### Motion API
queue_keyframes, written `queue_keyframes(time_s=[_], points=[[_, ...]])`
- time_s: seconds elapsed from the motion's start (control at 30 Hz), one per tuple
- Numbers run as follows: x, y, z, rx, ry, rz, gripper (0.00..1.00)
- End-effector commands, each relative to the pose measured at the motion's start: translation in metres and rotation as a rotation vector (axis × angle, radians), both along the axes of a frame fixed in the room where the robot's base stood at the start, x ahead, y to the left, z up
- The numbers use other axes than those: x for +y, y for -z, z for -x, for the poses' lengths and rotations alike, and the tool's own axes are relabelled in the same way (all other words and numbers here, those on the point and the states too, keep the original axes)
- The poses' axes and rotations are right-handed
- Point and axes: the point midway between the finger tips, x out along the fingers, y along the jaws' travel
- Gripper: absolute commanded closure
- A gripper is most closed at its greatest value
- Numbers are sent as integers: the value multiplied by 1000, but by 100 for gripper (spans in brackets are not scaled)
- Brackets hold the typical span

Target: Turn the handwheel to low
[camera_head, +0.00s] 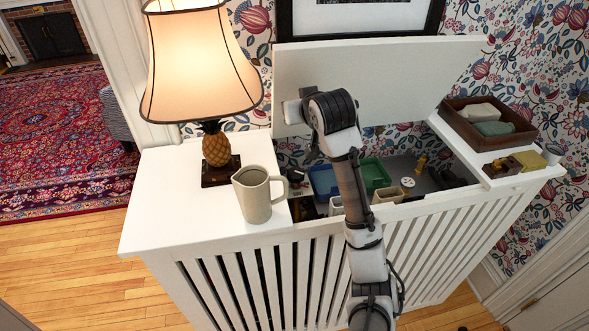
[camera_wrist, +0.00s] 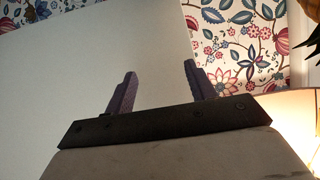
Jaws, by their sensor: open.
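I cannot pick out the handwheel for certain. Inside the open white radiator cover (camera_head: 458,222), a small round pale piece (camera_head: 407,183) and a yellow fitting (camera_head: 420,164) show, too small to make out. A white lid panel (camera_head: 400,75) stands raised at the back of the opening. My gripper (camera_head: 290,112) is at the panel's lower left part, above the opening. In the wrist view my gripper (camera_wrist: 160,72) is open, with nothing between its fingers. The panel (camera_wrist: 70,75) fills the background there; contact cannot be told. My arm hides part of the opening.
A lit lamp (camera_head: 217,147) and a pitcher (camera_head: 258,194) stand on the left top. Blue (camera_head: 324,182) and green (camera_head: 374,174) bins sit inside the opening. A brown tray (camera_head: 521,133) with cloths and small items rests on the right top.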

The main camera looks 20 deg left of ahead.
Motion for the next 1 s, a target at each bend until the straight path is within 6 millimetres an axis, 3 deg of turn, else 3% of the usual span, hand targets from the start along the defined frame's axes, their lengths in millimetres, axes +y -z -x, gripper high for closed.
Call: queue_keyframes(time_s=[0.2,0.33,0.57,0.87,1.0], points=[[-15,57,23,390,-55,297,45],[-28,72,34,505,-59,392,45],[-27,89,34,538,-62,415,45],[-14,131,22,539,-64,415,45],[-10,138,17,529,-64,408,45]])
